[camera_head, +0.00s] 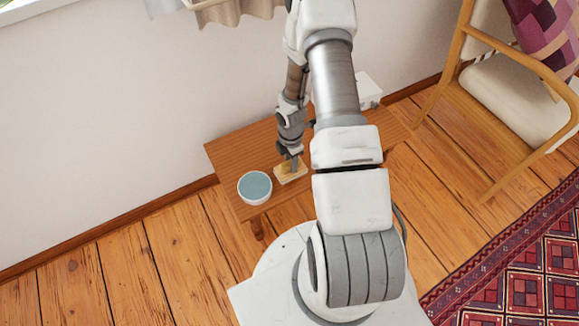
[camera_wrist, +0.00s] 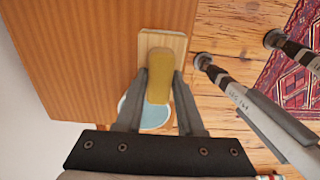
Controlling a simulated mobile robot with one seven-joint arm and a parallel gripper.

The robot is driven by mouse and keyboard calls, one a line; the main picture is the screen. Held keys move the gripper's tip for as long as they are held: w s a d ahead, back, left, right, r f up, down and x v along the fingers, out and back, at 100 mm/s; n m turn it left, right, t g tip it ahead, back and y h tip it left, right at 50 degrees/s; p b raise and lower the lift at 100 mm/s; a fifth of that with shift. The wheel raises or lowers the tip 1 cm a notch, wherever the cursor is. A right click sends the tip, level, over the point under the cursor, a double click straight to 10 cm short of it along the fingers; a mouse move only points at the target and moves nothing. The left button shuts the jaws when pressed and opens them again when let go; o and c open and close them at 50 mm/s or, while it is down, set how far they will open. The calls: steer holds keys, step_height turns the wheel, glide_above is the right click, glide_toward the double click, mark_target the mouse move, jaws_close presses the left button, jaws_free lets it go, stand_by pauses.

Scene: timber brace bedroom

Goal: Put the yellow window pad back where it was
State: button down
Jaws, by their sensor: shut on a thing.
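The yellow window pad (camera_wrist: 158,62) is between the two fingers of my gripper (camera_wrist: 160,76), which are shut on its sides. In the head view, my gripper (camera_head: 289,157) points down at the small table, with the pad (camera_head: 286,167) partly hidden at its tips. A small pale wooden board (camera_head: 293,177) lies on the table under the pad, and it also shows around the pad's far end in the wrist view (camera_wrist: 148,40). I cannot tell whether the pad touches the board.
A white bowl of blue liquid (camera_head: 255,187) stands left of the board on the wooden table (camera_head: 228,150). A white object (camera_head: 369,88) is at the table's far right, partly behind my arm. A chair (camera_head: 500,100) and a patterned rug (camera_head: 530,270) are to the right.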

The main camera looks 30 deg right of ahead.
steer(key=shift+w+d+f, duration=0.25)
steer(key=shift+w+f, duration=0.15)
steer(key=shift+w, duration=0.2)
steer(key=shift+w+d+f, duration=0.2)
steer(key=shift+w+f, duration=0.2)
steer(key=shift+w, duration=0.2)
steer(key=shift+f+b, duration=1.1)
steer(key=shift+f, duration=0.8)
steer(key=shift+f, duration=0.15)
steer(key=c, duration=0.5)
jaws_free()
